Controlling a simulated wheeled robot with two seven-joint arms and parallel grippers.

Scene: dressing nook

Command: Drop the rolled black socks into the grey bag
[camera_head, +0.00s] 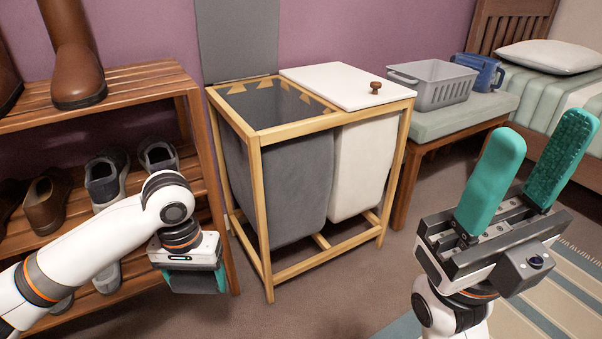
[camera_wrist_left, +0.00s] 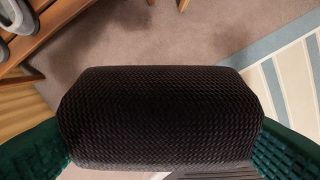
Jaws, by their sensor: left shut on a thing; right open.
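The rolled black socks (camera_wrist_left: 160,115) fill the middle of the left wrist view, with a teal finger pad on either side. My left gripper (camera_head: 195,280) is shut on them; in the head view it points down in front of the shoe rack, left of the hamper and lower than its rim. My right gripper (camera_head: 528,175) is open and empty at the right, fingers pointing up.
A white bag (camera_head: 362,165) hangs beside the grey one under a closed white lid (camera_head: 335,84) with a brown knob. A wooden shoe rack (camera_head: 135,80) stands at the left.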

